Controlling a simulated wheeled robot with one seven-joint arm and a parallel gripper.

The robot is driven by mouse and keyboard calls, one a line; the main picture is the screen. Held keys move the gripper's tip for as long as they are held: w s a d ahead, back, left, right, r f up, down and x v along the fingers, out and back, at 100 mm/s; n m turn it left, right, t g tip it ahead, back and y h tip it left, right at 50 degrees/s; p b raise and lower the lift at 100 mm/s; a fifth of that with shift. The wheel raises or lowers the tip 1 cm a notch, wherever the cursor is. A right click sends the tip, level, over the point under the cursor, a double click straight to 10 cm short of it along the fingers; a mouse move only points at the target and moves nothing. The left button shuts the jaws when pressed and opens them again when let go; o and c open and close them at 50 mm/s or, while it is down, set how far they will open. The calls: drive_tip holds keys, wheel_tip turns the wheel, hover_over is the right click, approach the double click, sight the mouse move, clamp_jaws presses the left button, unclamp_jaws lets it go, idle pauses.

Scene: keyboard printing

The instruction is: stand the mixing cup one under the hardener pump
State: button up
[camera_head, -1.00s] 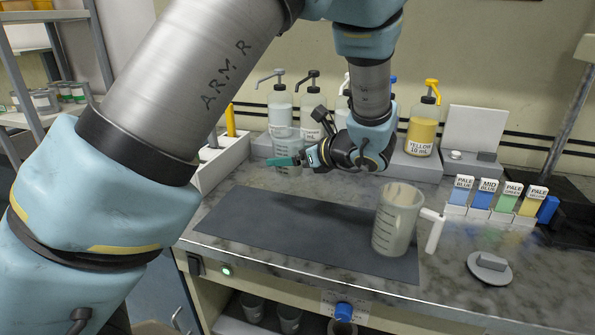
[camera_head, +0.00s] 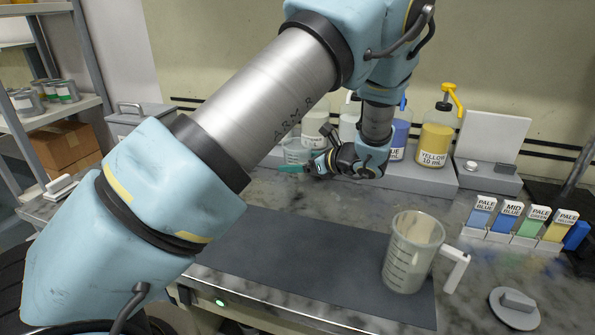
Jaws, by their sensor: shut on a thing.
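A translucent graduated cup (camera_head: 291,150), which I take as mixing cup one, is at the back of the bench by the pump bottles, partly hidden by my arm. My gripper (camera_head: 293,168) is shut on it, one teal finger showing across its lower side. I cannot tell whether its base touches the bench.
A larger graduated cup (camera_head: 405,272) stands on the dark mat (camera_head: 290,255), beside a white handled piece (camera_head: 453,268). A yellow pump bottle (camera_head: 435,140) and a blue bottle (camera_head: 398,140) stand on the grey riser. Colour cards (camera_head: 512,220) and a round lid (camera_head: 514,308) are at right.

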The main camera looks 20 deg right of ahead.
drive_tip(key=shift+f+p, duration=0.35)
drive_tip(key=shift+f, duration=1.4)
drive_tip(key=shift+f, duration=0.1)
drive_tip(key=o, duration=1.1)
drive_tip(key=b+v, duration=0.3)
drive_tip(key=v, duration=0.9)
drive_tip(key=shift+r, duration=0.25)
